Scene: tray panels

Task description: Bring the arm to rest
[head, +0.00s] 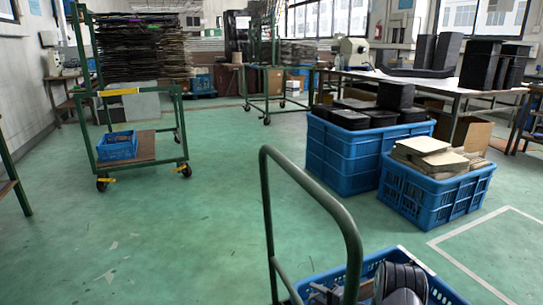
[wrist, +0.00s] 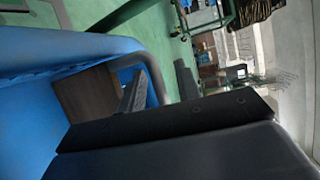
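My gripper (wrist: 162,82) shows in the wrist view with its two dark fingers apart. I see nothing held between them; floor and a dark green rail show in the gap. In the head view, part of my arm shows at the bottom right, over or inside a blue crate (head: 433,275). The fingertips cannot be made out there. Large blue walls (wrist: 30,95) fill the left of the wrist view, close to the gripper. A dark brown flat surface (wrist: 82,92) lies beside the left finger. I cannot tell whether the gripper touches any of these.
A green cart handle (head: 267,200) rises in front of the near crate. Two blue crates (head: 335,160) (head: 425,200) stand on the floor at right, with black and pale pieces. A green trolley (head: 140,150) holds a small blue basket. The green floor (head: 180,235) at left is clear.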

